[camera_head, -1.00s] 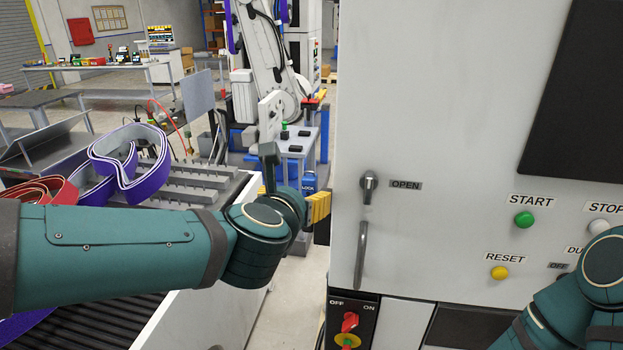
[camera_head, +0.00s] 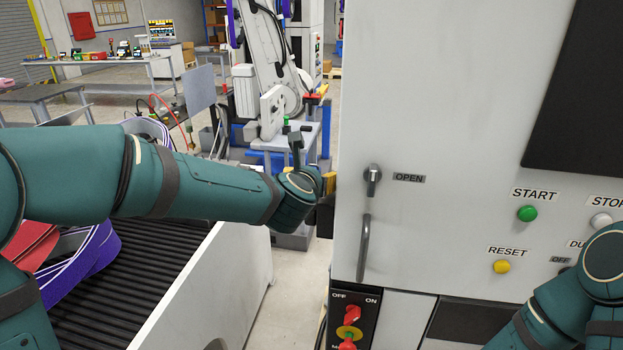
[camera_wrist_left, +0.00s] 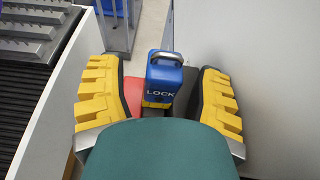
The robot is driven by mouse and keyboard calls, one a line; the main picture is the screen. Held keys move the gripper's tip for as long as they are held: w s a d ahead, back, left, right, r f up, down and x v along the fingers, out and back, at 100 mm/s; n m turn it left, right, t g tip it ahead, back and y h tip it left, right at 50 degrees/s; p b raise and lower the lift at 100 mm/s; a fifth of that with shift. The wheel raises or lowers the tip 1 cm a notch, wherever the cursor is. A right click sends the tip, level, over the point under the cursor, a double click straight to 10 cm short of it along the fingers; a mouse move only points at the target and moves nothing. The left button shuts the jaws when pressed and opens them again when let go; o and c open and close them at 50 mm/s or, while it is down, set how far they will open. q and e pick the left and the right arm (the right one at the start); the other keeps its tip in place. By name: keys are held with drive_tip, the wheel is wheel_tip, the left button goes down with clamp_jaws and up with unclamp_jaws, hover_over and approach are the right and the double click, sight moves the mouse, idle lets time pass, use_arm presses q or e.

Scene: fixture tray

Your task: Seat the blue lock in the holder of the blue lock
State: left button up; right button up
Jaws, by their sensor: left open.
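The blue lock (camera_wrist_left: 163,82) shows in the left wrist view, upright, with the white word LOCK on its front and a handle-like loop on top. It stands between the two yellow fingers of my left gripper (camera_wrist_left: 158,70), with gaps on both sides. The gripper is open. In the head view my left gripper (camera_head: 328,185) is at the left edge of the white cabinet, and the lock is hidden there. I cannot identify the holder of the blue lock in either view. My right arm shows at the lower right, but its gripper is out of view.
The white cabinet (camera_head: 450,130) fills the right side, with a door handle (camera_head: 364,248) and a red rotary switch (camera_head: 350,318) below. A roller conveyor (camera_head: 150,275) with purple and red bands lies left, under my left arm. A narrow floor gap separates them.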

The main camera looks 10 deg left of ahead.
use_arm(q)
drive_tip(key=shift+w+d+f, duration=0.2)
drive_tip(key=shift+w, duration=0.25)
drive_tip(key=shift+s, duration=0.1)
drive_tip(key=shift+c, duration=1.4)
clamp_jaws()
drive_tip(key=shift+a+r, duration=0.1)
drive_tip(key=shift+a, duration=0.05)
